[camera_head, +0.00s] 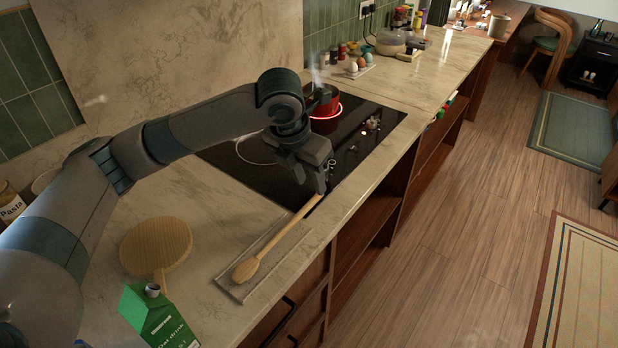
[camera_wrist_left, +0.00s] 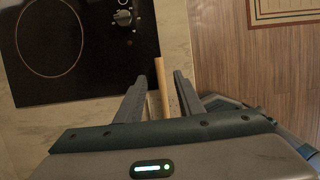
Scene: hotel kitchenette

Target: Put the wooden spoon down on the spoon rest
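The wooden spoon (camera_head: 246,269) lies with its bowl over the spoon rest (camera_head: 260,274), a flat grey rectangular tray near the counter's front edge. Its handle runs past the rest's far end toward the cooktop. My left gripper (camera_head: 312,183) is low at the handle's far end. In the left wrist view, the two fingers (camera_wrist_left: 160,88) stand apart on either side of the spoon handle (camera_wrist_left: 163,75), with gaps visible. The bowl and the rest are mostly hidden in the wrist view. My right gripper is not in view.
A red pot (camera_head: 324,108) sits on the black cooktop (camera_head: 360,150) behind my gripper. The counter's front edge drops to open shelves on the right.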

